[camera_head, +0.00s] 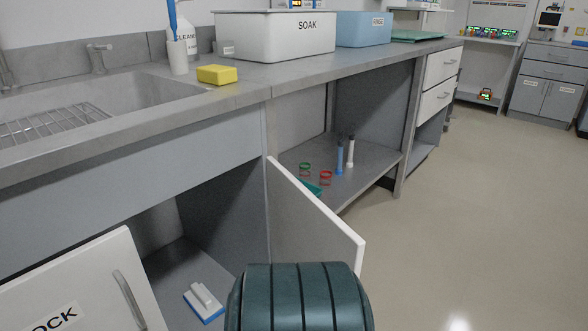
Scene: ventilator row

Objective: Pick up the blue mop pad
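The mop pad (204,302) lies flat on the floor of the open cupboard under the sink. It has a pale grey-white top with a raised grip and a blue underside showing along its lower edge. Nothing touches it. Neither of my grippers is in view, so I cannot see how they stand relative to the pad.
Two cupboard doors stand open, one marked with a label at left (88,290) and one in the middle (312,220). Bottles and small rings sit on the shelf (370,165) to the right. The counter holds a yellow sponge (217,74) and a SOAK tub (272,42). The floor at right is clear.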

